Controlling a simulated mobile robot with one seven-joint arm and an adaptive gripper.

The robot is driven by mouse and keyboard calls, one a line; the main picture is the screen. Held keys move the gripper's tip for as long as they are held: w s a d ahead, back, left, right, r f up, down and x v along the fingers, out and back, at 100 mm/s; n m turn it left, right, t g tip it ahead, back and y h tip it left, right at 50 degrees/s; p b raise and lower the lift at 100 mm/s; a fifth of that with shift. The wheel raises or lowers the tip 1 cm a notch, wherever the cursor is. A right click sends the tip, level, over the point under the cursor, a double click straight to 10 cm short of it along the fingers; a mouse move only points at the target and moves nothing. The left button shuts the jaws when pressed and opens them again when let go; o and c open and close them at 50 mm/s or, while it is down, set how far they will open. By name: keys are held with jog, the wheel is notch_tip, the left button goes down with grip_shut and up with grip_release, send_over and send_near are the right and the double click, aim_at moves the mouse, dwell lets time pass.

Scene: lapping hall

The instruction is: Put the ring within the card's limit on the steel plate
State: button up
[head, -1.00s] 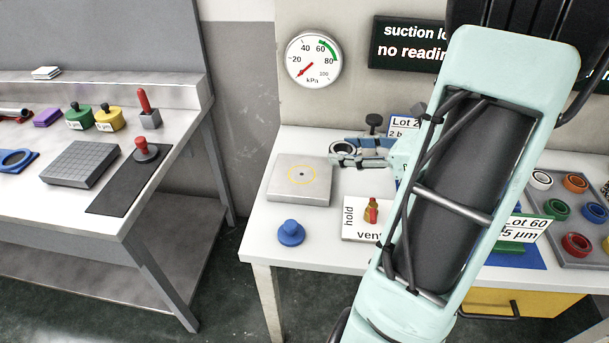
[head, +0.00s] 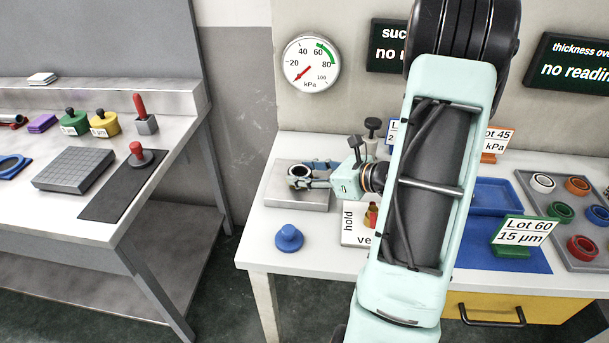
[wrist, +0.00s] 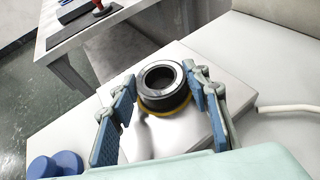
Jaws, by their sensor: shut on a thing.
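My gripper (head: 300,182) is shut on a dark ring (head: 300,171) with a pale top rim, over the steel plate (head: 290,201). In the wrist view the ring (wrist: 163,90) sits between the two blue-padded fingers (wrist: 160,92), roughly level. Part of the orange circle (wrist: 165,111) on the plate shows just below it. I cannot tell whether the ring touches the plate. A card reading "Lot 60 15 µm" (head: 524,231) stands at the right. Another card (head: 497,140), partly hidden by my arm, shows "ot 45" and "kPa".
A blue knob (head: 289,238) stands in front of the plate. A vent/hold panel (head: 352,231) with a red-topped lever is right of it, partly hidden. The gauge (head: 311,63) needle is low, outside the green band. A grey tray (head: 592,237) holds several coloured rings.

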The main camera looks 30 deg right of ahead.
jog(key=shift+f, duration=0.1)
jog(key=shift+f, duration=0.15)
jog(key=o, duration=1.3)
jog(key=shift+r, duration=0.2)
jog(key=p+v, duration=0.1)
jog(key=v, duration=1.1)
